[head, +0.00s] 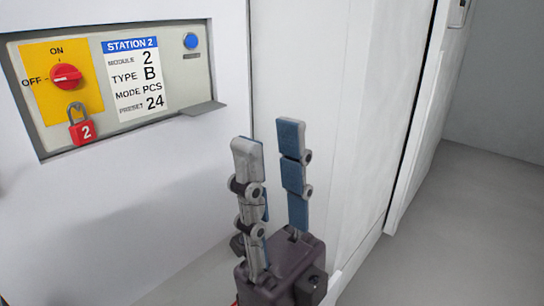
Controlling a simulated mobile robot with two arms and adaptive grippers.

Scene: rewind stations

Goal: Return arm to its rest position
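My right gripper (269,142) stands upright in the lower middle of the head view. Its two blue-padded fingers are apart, and nothing shows between them. It is in front of the white cabinet, to the right of and below the Station 2 panel (190,85). It appears clear of the panel. My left gripper is not in view.
The panel has a red rotary switch (66,77) on a yellow plate, a red padlock (82,131) marked 2, a label (138,80) and a blue button (191,41). A small ledge (203,108) juts below. Grey floor (470,220) lies open at right.

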